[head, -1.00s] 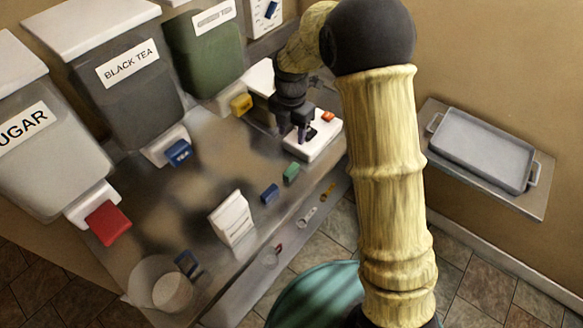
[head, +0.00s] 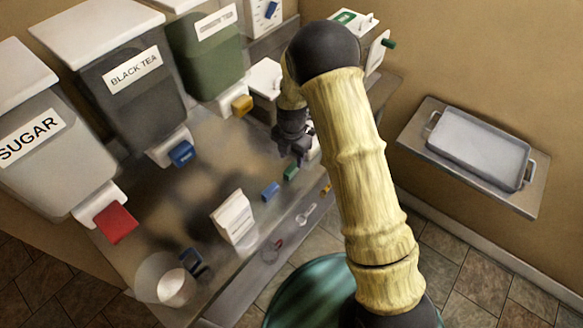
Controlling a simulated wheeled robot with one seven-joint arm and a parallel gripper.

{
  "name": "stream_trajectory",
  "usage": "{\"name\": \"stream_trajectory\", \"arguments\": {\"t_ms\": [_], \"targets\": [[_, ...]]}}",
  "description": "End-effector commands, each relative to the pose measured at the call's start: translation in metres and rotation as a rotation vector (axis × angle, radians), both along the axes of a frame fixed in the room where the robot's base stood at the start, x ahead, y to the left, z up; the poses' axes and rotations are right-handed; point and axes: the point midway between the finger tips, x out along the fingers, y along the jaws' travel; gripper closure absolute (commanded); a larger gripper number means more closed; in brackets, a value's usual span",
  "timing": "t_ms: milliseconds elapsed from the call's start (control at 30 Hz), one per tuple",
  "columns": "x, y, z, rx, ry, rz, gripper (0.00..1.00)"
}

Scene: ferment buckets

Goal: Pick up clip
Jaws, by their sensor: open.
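Two small blocks that look like clips lie near the counter's front edge: a blue one (head: 270,191) and a green one (head: 291,173). I cannot tell which of them is the task's clip. My gripper (head: 299,159) points down just behind the green block, in front of the white device. It is open, and I see nothing held in it. The fingertips are small and dark, and I cannot tell whether they touch anything.
A white packet (head: 234,217) stands on the counter (head: 205,160), with a clear jug (head: 170,280) at the front left. Bins with red (head: 116,224), blue (head: 181,153) and yellow (head: 242,105) taps line the back. A grey tray (head: 482,150) sits on a right-hand shelf.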

Motion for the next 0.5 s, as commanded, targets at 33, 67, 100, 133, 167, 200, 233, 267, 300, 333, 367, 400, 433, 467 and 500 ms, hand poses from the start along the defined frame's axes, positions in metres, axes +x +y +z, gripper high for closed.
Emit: {"name": "stream_trajectory", "arguments": {"t_ms": [33,67,100,133,167,200,233,267,300,333,367,400,433,467,500], "targets": [[-0.0002,-0.0003,-0.0047,-0.002,0.001,0.000,0.53],[-0.0001,-0.0003,-0.0072,-0.001,0.001,-0.001,0.53],[-0.0001,-0.0003,-0.0102,-0.001,0.001,-0.001,0.53],[-0.0001,-0.0003,-0.0118,-0.001,0.001,-0.001,0.53],[0.0000,-0.0003,-0.0128,-0.001,-0.001,-0.001,0.53],[0.0002,-0.0003,-0.0135,-0.001,-0.001,-0.001,0.53],[0.0003,-0.0002,-0.0136,0.000,-0.002,0.000,0.53],[0.0004,-0.0002,-0.0136,0.000,-0.002,0.000,0.53],[0.0004,-0.0002,-0.0135,0.000,-0.002,0.000,0.53],[0.0003,-0.0001,-0.0135,0.000,-0.002,0.000,0.53],[0.0003,-0.0001,-0.0135,0.000,-0.001,0.000,0.53],[0.0002,-0.0002,-0.0134,0.000,-0.001,0.000,0.53],[0.0002,-0.0002,-0.0135,0.000,-0.001,-0.001,0.53],[0.0002,-0.0002,-0.0137,-0.001,-0.001,-0.001,0.53],[0.0001,-0.0001,-0.0143,-0.001,-0.001,0.000,0.53]]}}
